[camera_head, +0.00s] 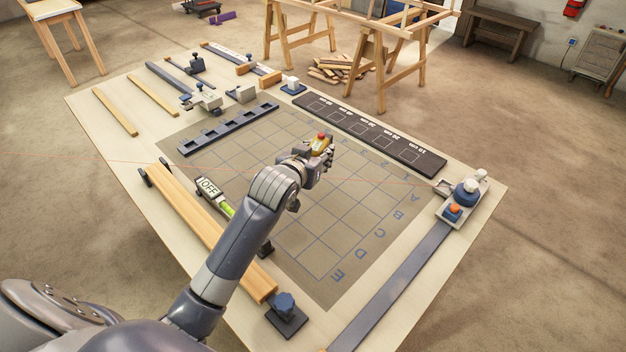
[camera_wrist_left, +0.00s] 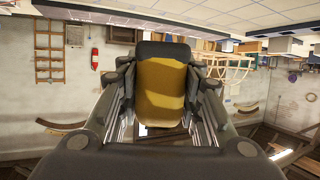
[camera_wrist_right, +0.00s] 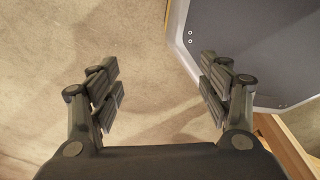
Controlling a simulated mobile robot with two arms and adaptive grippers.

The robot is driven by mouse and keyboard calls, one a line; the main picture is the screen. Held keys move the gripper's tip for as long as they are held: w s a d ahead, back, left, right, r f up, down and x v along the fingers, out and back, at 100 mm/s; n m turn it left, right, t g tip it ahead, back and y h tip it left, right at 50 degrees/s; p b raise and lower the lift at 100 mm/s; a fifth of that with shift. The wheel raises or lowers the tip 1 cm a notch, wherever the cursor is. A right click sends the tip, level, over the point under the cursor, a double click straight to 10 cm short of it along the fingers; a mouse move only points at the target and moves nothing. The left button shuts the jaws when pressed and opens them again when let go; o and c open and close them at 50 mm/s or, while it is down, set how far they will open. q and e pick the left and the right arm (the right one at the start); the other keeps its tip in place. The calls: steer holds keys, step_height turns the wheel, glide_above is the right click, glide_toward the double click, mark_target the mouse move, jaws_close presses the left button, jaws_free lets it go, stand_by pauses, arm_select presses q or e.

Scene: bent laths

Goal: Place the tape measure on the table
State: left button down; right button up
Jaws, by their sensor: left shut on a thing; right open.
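The tape measure (camera_head: 320,144) is yellow with a dark edge and a red part on top in the head view. My left gripper (camera_head: 316,158) is shut on it, over the gridded mat on the table (camera_head: 478,196). In the left wrist view the yellow tape measure (camera_wrist_left: 161,88) sits between the two fingers of the left gripper (camera_wrist_left: 162,95). I cannot tell how high it is above the mat. My right gripper (camera_wrist_right: 161,92) is open and empty in the right wrist view, with bare floor beyond its fingers; it does not show in the head view.
The gridded mat (camera_head: 345,235) has free squares around the gripper. A dark slotted rack (camera_head: 228,130) and a black marked strip (camera_head: 375,131) border it. A blue-knobbed device (camera_head: 465,193) stands at right.

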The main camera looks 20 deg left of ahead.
arm_select(q)
glide_above(316, 195)
step_height(316, 195, down, 8)
steer(key=shift+r, duration=0.15)
step_height(316, 195, down, 3)
steer(key=shift+d+f, duration=0.1)
steer(key=shift+f, duration=0.35)
arm_select(e)
steer(key=shift+a+r, duration=0.1)
steer(key=shift+a, duration=0.35)
arm_select(q)
steer(key=shift+f, duration=0.1)
steer(key=c, duration=1.5)
jaws_free()
steer(key=shift+f, duration=0.15)
steer(key=o, duration=0.4)
